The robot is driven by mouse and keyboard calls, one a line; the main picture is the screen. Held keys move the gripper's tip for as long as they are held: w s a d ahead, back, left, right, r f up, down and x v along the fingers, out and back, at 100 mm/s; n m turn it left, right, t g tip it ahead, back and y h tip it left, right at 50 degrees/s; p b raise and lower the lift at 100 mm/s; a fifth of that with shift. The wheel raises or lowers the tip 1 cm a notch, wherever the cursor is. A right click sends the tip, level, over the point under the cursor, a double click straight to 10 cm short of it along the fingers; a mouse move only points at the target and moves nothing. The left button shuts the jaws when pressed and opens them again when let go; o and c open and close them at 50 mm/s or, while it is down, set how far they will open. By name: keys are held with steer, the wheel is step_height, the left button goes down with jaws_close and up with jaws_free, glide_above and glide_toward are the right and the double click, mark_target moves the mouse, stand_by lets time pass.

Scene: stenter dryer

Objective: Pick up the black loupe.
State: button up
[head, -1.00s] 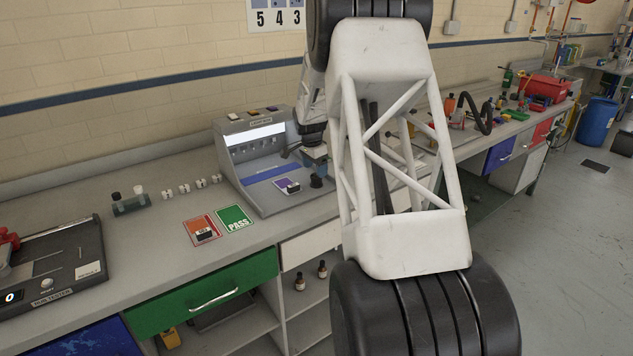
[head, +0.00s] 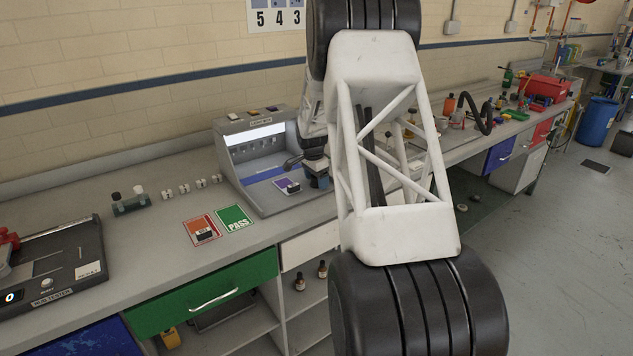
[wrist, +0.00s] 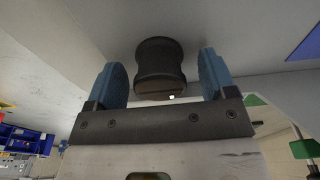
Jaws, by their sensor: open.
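The black loupe (wrist: 160,68), a dark waisted cylinder, shows in the wrist view between the two blue fingers of my gripper (wrist: 161,72). The fingers are open, with a visible gap on each side of the loupe. In the head view my gripper (head: 319,178) is low at the right front of the grey light booth (head: 262,160), and its blue fingers hide most or all of the loupe there.
A purple card with a small dark item (head: 288,187) lies in the booth, left of my gripper. A green PASS card (head: 235,218) and a red card (head: 201,230) lie on the bench. Small white pieces (head: 185,188) stand farther left.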

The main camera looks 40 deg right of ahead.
steer(key=c, duration=1)
steer(key=shift+r, duration=0.1)
steer(key=shift+r, duration=0.35)
step_height(320, 180, up, 3)
steer(key=shift+f, duration=0.1)
steer(key=s+a, duration=0.2)
steer(key=s, duration=0.2)
steer(key=s+a+r, duration=0.1)
steer(key=s+a, duration=0.2)
steer(key=s, duration=0.2)
steer(key=s+a, duration=0.2)
steer(key=s, duration=0.3)
steer(key=shift+a+r, duration=0.15)
steer(key=shift+a, duration=0.15)
